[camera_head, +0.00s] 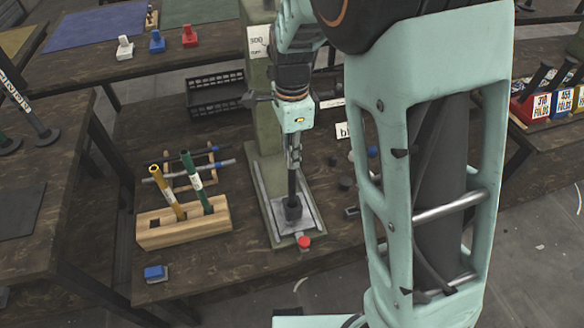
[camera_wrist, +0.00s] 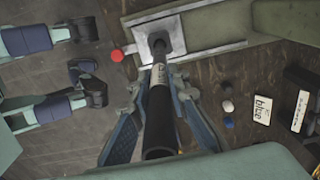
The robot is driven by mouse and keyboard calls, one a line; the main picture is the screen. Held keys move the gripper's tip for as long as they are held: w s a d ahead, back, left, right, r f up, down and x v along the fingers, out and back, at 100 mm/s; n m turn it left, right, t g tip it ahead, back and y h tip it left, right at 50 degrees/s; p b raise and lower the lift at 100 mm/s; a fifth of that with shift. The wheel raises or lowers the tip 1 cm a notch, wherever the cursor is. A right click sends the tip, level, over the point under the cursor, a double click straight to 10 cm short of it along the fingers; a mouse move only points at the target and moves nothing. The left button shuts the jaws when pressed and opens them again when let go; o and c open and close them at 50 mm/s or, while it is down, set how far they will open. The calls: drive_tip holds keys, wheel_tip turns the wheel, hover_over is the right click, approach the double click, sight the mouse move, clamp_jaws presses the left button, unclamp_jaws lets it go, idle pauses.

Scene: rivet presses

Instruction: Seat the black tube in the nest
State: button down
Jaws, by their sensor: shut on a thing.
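The black tube (camera_head: 291,182) is held upright in my gripper (camera_head: 294,152) over the press. In the wrist view the tube (camera_wrist: 160,112) runs between the two fingers (camera_wrist: 159,85) and has a white label. The gripper is shut on it. The nest (camera_head: 287,212) is a dark block with a socket on the press's metal base plate; it also shows in the wrist view (camera_wrist: 173,35). The tube's lower end meets the nest at its opening. I cannot tell how deep it sits.
A red button (camera_head: 304,242) is at the plate's front. A wooden block (camera_head: 185,226) at left holds a yellow tube (camera_head: 172,190) and a green tube (camera_head: 194,180). Behind it is a wooden rack (camera_head: 190,172) with blue-ended tubes. The press column (camera_head: 262,100) stands close behind my gripper.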

drive_tip(key=shift+f+b, duration=0.45)
drive_tip(key=shift+f, duration=1.55)
drive_tip(key=shift+f, duration=0.15)
drive_tip(key=c, duration=1.8)
unclamp_jaws()
drive_tip(key=shift+c, duration=0.2)
wheel_tip(320, 180, up, 12)
drive_tip(key=p, duration=0.3)
drive_tip(key=shift+r, duration=0.2)
drive_tip(key=shift+a, duration=0.1)
